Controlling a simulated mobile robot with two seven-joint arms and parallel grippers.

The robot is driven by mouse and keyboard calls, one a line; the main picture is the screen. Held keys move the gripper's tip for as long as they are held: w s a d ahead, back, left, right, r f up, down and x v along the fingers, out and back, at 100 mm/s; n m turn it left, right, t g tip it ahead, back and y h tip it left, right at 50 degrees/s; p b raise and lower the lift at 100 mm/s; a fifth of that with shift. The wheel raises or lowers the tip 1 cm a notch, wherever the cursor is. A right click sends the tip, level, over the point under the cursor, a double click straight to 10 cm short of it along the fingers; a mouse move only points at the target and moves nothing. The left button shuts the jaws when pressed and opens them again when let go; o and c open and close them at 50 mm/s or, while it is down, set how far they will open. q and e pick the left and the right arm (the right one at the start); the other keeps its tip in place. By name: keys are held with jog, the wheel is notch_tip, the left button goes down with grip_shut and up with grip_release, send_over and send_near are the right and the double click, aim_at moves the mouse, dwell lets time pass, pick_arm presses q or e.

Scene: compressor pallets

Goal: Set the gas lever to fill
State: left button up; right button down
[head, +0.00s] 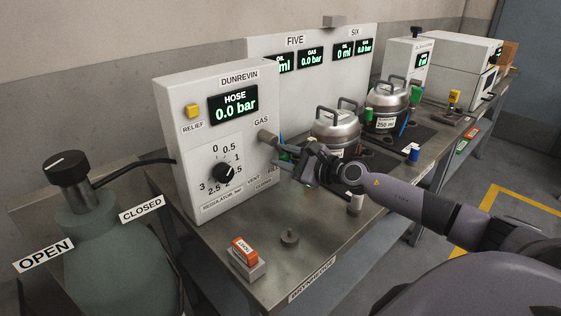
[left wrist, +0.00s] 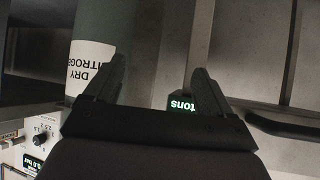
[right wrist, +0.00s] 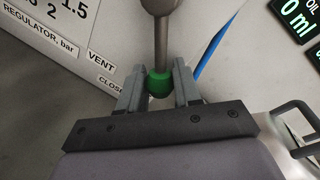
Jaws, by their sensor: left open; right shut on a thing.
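The gas lever (right wrist: 161,42) is a grey rod with a green knob (right wrist: 158,83), seen in the right wrist view. Its hub (head: 266,136) sticks out of the DUNREVIN panel under the GAS label in the head view. My right gripper (right wrist: 158,88) is shut on the knob, one finger on each side. In the head view my right gripper (head: 283,153) covers most of the lever. The VENT label (right wrist: 102,60) and part of the CLOSED label show left of the lever; FILL is mostly hidden. My left gripper (left wrist: 160,70) is open and empty, seen only in the left wrist view.
The DUNREVIN panel (head: 178,105) has a regulator knob (head: 222,173) and a hose display reading 0.0 bar. A green cylinder (head: 115,250) with a black valve knob stands at the left. Compressors (head: 335,130) stand right of my right gripper. The front bench has some clear room.

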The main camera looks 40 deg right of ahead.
jog(key=shift+d+r+n, duration=0.3)
jog(key=shift+d+n, duration=0.1)
jog(key=shift+n, duration=0.2)
jog(key=c, duration=1.1)
grip_release()
jog(key=shift+s, duration=0.1)
jog(key=shift+b+v, duration=1.3)
jog(key=shift+v, duration=2.2)
jog(key=shift+r, duration=0.15)
